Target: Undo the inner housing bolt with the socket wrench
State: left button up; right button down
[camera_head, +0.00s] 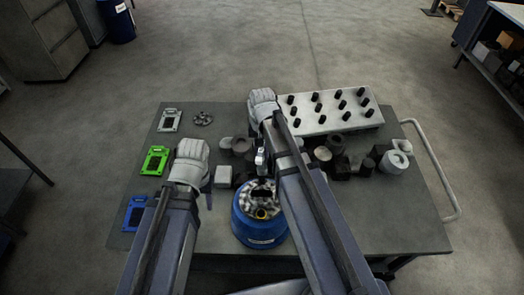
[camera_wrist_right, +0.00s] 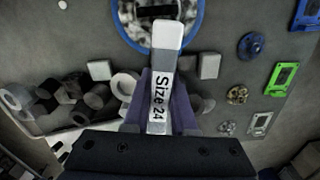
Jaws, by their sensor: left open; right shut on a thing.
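The blue round housing (camera_head: 258,236) stands at the table's front middle, with a cluttered grey top and a gold-coloured ring or bolt head (camera_head: 261,213) in it. My right gripper (camera_head: 264,150) is shut on the socket wrench (camera_head: 260,162), above the rear of the housing. In the right wrist view the wrench (camera_wrist_right: 167,38) is a pale bar labelled "Size 24" between the purple fingers, its end overlapping the blue rim (camera_wrist_right: 201,22). I cannot tell whether it touches a bolt; the inner bolt is not clearly visible. My left gripper (camera_head: 207,190) is open and empty, left of the housing.
A white rack (camera_head: 325,125) with several black pegs stands at the back right. Dark and grey round parts (camera_head: 335,143) crowd the middle right. Grey, green (camera_head: 155,160) and blue plates lie along the left edge. The front right tabletop is clear.

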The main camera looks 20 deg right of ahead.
aim_at(262, 167)
jog(key=m, duration=0.4)
jog(key=shift+f+b, duration=0.3)
jog(key=shift+f, duration=0.05)
jog(key=m, duration=0.5)
jog(key=shift+f+b, duration=0.35)
notch_tip(262, 167, down, 2)
jog(key=shift+f+m+b, duration=0.1)
jog(key=shift+m+b, duration=0.4)
jog(key=shift+b, duration=0.6)
jog(key=shift+f+b, duration=0.5)
